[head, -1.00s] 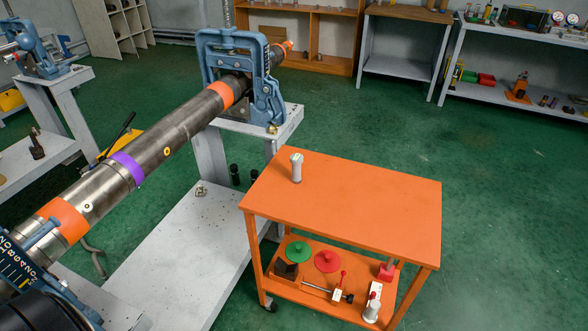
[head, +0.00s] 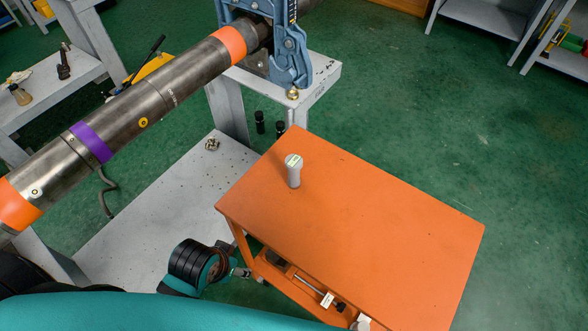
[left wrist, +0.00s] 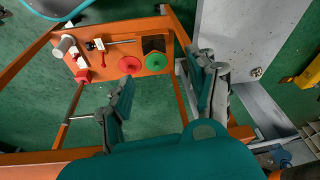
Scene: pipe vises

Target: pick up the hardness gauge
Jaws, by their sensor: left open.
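The hardness gauge appears to be the small light-grey cylinder with a wider pale head (head: 293,171). It stands upright on the orange cart's top (head: 370,225), near its far left corner. My left gripper (head: 242,272) is at the cart's near left side, low in the head view and apart from the gauge. In the left wrist view its two dark fingers (left wrist: 165,75) are spread with nothing between them. That view looks onto the cart's lower shelf, and I cannot make out the gauge on the top there. My right gripper is not in view.
The lower shelf holds a green disc (left wrist: 155,62), a red disc (left wrist: 130,65), a grey cylinder (left wrist: 66,44) and small tools. A long steel pipe (head: 130,115) in a blue vise (head: 285,45) lies left of the cart. The cart top is otherwise bare.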

